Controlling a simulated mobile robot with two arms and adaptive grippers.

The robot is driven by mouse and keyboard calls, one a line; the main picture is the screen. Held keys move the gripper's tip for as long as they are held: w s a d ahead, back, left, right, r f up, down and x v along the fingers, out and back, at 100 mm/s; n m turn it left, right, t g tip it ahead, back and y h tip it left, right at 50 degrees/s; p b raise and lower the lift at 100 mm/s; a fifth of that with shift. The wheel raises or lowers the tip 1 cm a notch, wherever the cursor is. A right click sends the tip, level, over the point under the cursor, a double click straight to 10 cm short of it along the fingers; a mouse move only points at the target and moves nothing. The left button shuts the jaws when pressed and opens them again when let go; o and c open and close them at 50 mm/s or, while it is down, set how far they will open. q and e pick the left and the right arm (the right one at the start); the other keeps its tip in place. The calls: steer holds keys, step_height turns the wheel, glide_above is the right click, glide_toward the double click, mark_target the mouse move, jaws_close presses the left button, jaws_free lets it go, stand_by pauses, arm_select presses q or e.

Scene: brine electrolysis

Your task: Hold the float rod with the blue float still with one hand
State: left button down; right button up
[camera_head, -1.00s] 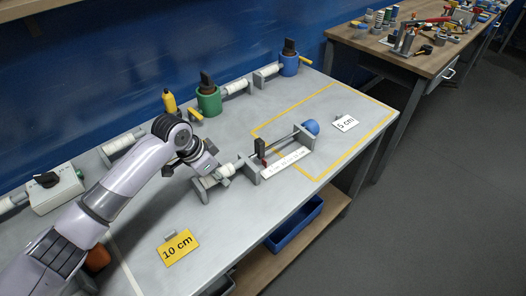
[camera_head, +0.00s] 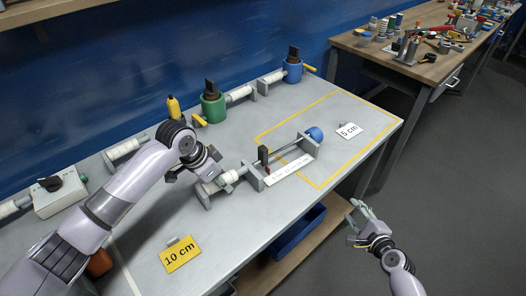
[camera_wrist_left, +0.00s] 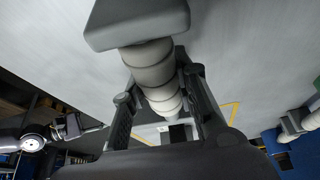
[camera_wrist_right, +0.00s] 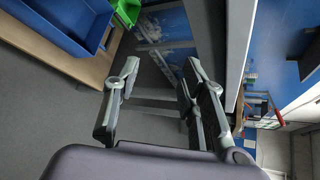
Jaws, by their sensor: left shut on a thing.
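The float rod (camera_head: 292,146) lies nearly level above the bench between grey supports, with the blue float (camera_head: 314,134) at its far right end. A black block with a red pointer (camera_head: 264,157) stands at its near left end, by a white scale strip (camera_head: 288,172). My left gripper (camera_head: 208,170) is shut on the white ribbed sleeve (camera_head: 227,178) left of the rod; the sleeve shows between its fingers in the left wrist view (camera_wrist_left: 155,72). My right gripper (camera_head: 360,220) is open and empty, off the bench's front edge, apart from the rod and float.
A yellow-lined area (camera_head: 327,182) surrounds the float's end, with a 5 cm card (camera_head: 349,131) in it. A yellow 10 cm card (camera_head: 180,254) stands at front left. Green (camera_head: 213,107) and blue (camera_head: 292,70) valves stand at the back. A blue bin (camera_head: 297,232) sits below.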

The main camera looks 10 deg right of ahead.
mark_target(266, 154)
steer(key=w+a+r+m+t+y, duration=0.1)
steer(key=w+r+m, duration=0.1)
steer(key=r, duration=0.4)
steer(key=w+a+r+m+t, duration=0.1)
steer(key=r+m+t, duration=0.1)
steer(key=r, duration=0.4)
steer(key=a+r+m+y, duration=0.1)
steer(key=a+y, duration=0.1)
steer(key=a, duration=0.4)
steer(key=a+r+m+y, duration=0.1)
steer(key=a+r+y, duration=0.1)
steer(key=a, duration=0.5)
steer(key=a+r+m+g+y, duration=0.1)
steer(key=a+r+y, duration=0.1)
steer(key=a, duration=0.4)
steer(key=shift+w+a+m+y, duration=0.15)
steer(key=shift+a+m+y, duration=0.2)
steer(key=shift+m+y, duration=0.05)
steer(key=x, duration=1)
steer(key=shift+a, duration=0.1)
steer(key=shift+w+a, duration=0.35)
steer(key=shift+w, duration=0.25)
steer(key=shift+c, duration=0.2)
jaws_close()
